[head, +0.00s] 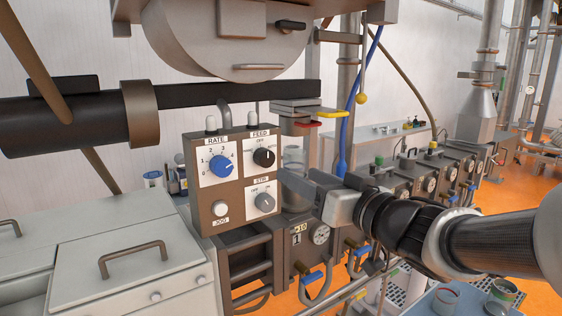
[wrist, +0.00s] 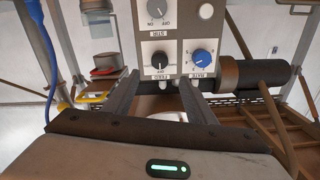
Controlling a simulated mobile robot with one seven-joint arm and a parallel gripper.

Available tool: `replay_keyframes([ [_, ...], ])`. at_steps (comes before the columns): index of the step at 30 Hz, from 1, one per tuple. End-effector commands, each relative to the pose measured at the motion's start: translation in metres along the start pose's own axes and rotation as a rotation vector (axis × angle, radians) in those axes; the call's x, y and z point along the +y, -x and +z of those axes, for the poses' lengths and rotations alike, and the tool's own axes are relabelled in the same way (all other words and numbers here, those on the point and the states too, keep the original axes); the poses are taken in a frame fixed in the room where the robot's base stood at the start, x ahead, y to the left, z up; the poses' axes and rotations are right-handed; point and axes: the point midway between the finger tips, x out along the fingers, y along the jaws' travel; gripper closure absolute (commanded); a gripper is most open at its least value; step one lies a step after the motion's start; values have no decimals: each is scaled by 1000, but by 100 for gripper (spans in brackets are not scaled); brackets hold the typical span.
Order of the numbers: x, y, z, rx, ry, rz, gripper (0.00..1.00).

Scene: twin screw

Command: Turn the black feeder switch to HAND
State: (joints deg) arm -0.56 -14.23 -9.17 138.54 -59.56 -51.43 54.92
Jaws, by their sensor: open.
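The black feeder switch (head: 264,158) is a round knob under the FEED label, at the upper right of the panel (head: 203,182). Its white mark appears to point roughly up, towards the OFF label; the smaller side labels are too small to read. In the wrist view, which is upside down, the black switch (wrist: 160,59) lies just beyond and between my fingertips. My gripper (head: 288,184) is open and empty, just right of the panel's face in the head view, with its fingers towards the panel. Its two fingers (wrist: 160,80) also show in the wrist view.
A blue RATE knob (head: 221,166) sits left of the switch, and a grey STIR knob (head: 265,202) below it. A white JOG button (head: 220,209) is at lower left. A dark horizontal barrel (head: 60,122) runs behind the panel. Yellow and red handles (head: 328,116) stick out above right.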

Motion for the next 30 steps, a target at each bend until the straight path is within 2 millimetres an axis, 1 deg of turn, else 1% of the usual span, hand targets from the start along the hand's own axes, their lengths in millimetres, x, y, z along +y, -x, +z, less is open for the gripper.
replay_keyframes([
  [1,-1,-13,2,-3,-3,-3,49],
  [9,-1,-72,2,-3,-2,-2,49],
  [15,0,-106,0,-1,0,-1,49],
  [18,0,-116,0,0,-1,0,49],
  [21,0,-122,0,-1,-1,0,49],
  [30,0,-124,0,0,0,1,49],
])
